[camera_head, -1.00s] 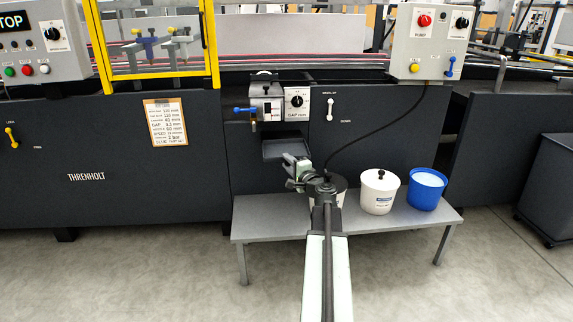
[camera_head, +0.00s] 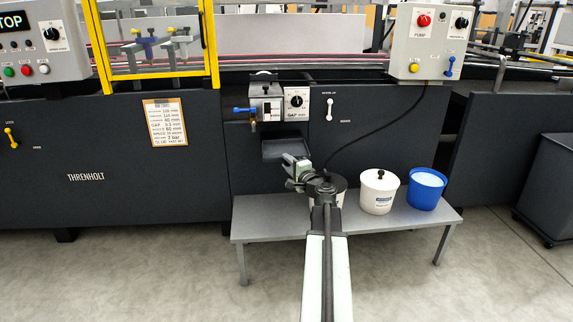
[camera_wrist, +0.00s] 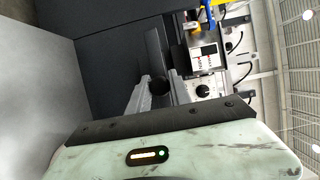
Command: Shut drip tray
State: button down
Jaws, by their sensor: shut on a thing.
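The drip tray (camera_head: 284,150) is a dark, shallow tray under the gap-dial unit on the machine's front panel, and it still sticks out from the panel. In the wrist view its dark front (camera_wrist: 154,52) stands just beyond my fingers. My gripper (camera_head: 290,162) is at the tray's front, reached from the near side. In the wrist view, my gripper (camera_wrist: 160,88) is shut on the tray's round black knob (camera_wrist: 159,85), with a finger on each side. My arm and gripper hide part of the tray's lower front in the head view.
A grey bench (camera_head: 262,217) stands below, carrying a white lidded pot (camera_head: 379,194), a blue bucket (camera_head: 426,190) and a dark-topped pot (camera_head: 340,188) partly behind my arm. The gap dial unit (camera_head: 296,103) and a blue-handled valve (camera_head: 243,110) sit just above the tray. A black cable hangs to the right.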

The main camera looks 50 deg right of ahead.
aim_at(293, 154)
dwell(0.4)
jog(key=shift+a, duration=0.25)
jog(key=w+d, duration=0.3)
jog(key=w, duration=0.1)
jog(key=w+d, duration=0.7)
jog(key=w, duration=0.1)
jog(key=shift+d, duration=0.2)
jog(key=c, duration=1.2)
grip_release()
jog(key=shift+s, duration=0.2)
jog(key=v, duration=0.7)
jog(key=shift+s+a, duration=0.15)
jog(key=shift+s, duration=0.1)
